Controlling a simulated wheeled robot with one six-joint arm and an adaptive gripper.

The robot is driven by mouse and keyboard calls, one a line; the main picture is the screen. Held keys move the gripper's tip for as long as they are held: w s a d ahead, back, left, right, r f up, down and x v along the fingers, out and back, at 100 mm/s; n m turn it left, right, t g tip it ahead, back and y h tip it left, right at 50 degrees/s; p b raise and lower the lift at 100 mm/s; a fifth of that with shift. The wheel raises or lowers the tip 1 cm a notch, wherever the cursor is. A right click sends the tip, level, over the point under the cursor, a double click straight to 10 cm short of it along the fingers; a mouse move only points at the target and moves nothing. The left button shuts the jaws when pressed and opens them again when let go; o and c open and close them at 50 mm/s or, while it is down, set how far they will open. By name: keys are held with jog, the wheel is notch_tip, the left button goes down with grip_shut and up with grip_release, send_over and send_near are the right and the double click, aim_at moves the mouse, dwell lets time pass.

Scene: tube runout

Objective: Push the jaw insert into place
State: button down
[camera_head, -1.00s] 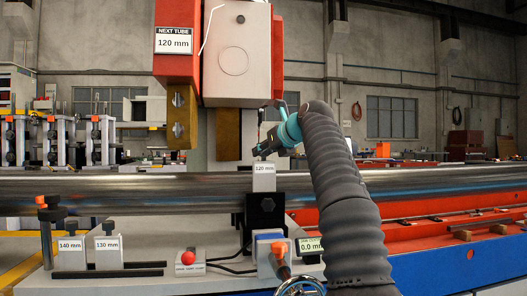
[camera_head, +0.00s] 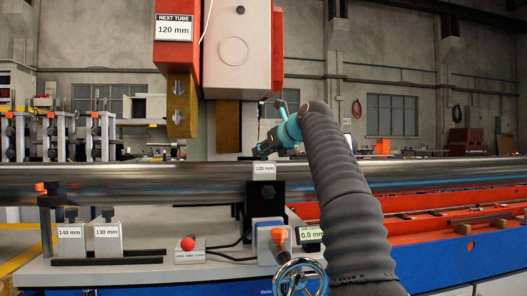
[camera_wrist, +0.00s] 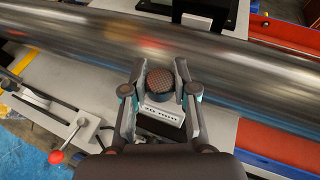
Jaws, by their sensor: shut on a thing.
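The jaw insert (camera_head: 264,173), a pale block labelled 120 mm, sits upright with its lower part down in the black holder (camera_head: 265,203) in front of the tube. Only its upper part shows. My gripper (camera_head: 262,152) is over it from above. In the wrist view the gripper (camera_wrist: 160,72) is shut on the insert's dark textured knob (camera_wrist: 160,82), one finger on each side. The insert's white label face (camera_wrist: 163,113) shows below the knob. How fully the insert is seated cannot be told.
The long steel tube (camera_head: 130,184) runs close behind the insert. Blocks marked 140 mm (camera_head: 70,236) and 130 mm (camera_head: 107,238) stand at left. A red button box (camera_head: 189,252), handwheel (camera_head: 300,279) and 0.0 mm display (camera_head: 310,234) stand in front. The machine head (camera_head: 237,50) hangs above.

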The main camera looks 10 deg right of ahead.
jog(key=shift+f+b, duration=0.95)
jog(key=shift+f, duration=0.25)
jog(key=c, duration=0.8)
grip_release()
jog(key=shift+c, duration=0.2)
jog(key=shift+s, duration=0.1)
jog(key=v, duration=1.2)
